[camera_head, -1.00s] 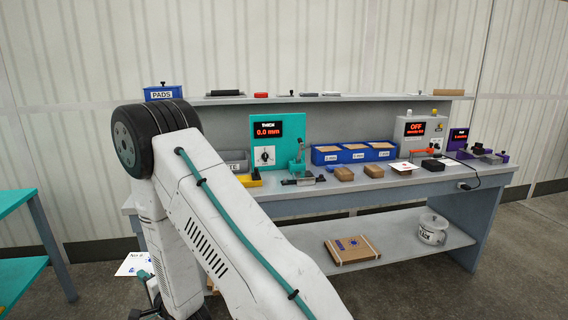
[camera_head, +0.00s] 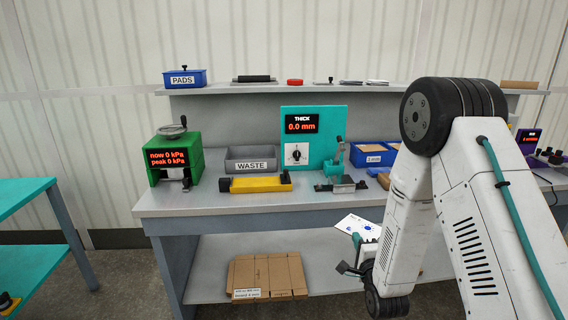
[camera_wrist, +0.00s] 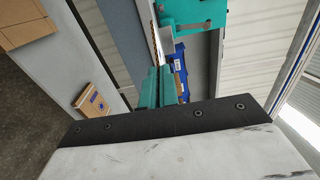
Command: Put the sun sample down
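The sun sample (camera_head: 357,227) is a white card with blue print. In the head view it hangs in front of the bench's front edge, below the worktop. Its print is too small to read for certain. My gripper (camera_head: 357,244) is at the card's lower edge, partly hidden by my arm. In the wrist view the teal fingers (camera_wrist: 158,88) are close together, with the card (camera_wrist: 164,42) seen nearly edge-on between them and a brown corrugated edge showing. The card appears clear of the bench.
The worktop (camera_head: 220,204) holds a green pressure device (camera_head: 174,160), a grey WASTE bin (camera_head: 252,160), a yellow tool (camera_head: 258,184), a teal thickness gauge (camera_head: 326,155) and blue bins (camera_head: 372,155). Bare worktop lies along the front left. Flat cardboard (camera_head: 268,275) lies on the lower shelf.

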